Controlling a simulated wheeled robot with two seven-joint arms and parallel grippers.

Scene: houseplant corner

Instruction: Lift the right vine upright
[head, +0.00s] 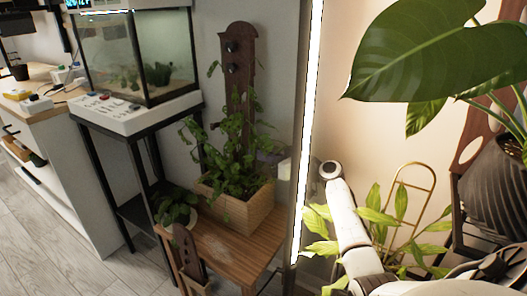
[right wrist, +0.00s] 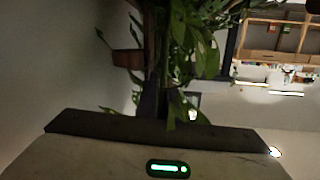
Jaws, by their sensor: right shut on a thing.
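The right vine (head: 376,212), with pale green pointed leaves, spreads around my white right arm at the lower right of the head view. A gold hoop trellis (head: 414,168) stands behind its leaves. Part of the vine is hidden by my arm. My right gripper (right wrist: 158,132) fills the bottom of the right wrist view, with a dark bar across it and leaves just beyond. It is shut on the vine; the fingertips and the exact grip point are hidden. My left gripper is not in view.
A dark ribbed pot (head: 492,195) and a large glossy leaf (head: 425,50) crowd the right. A leafy plant in a wooden planter (head: 235,208) stands on a low wooden table (head: 232,249). A glass tank (head: 135,60) is behind. Floor is clear at lower left.

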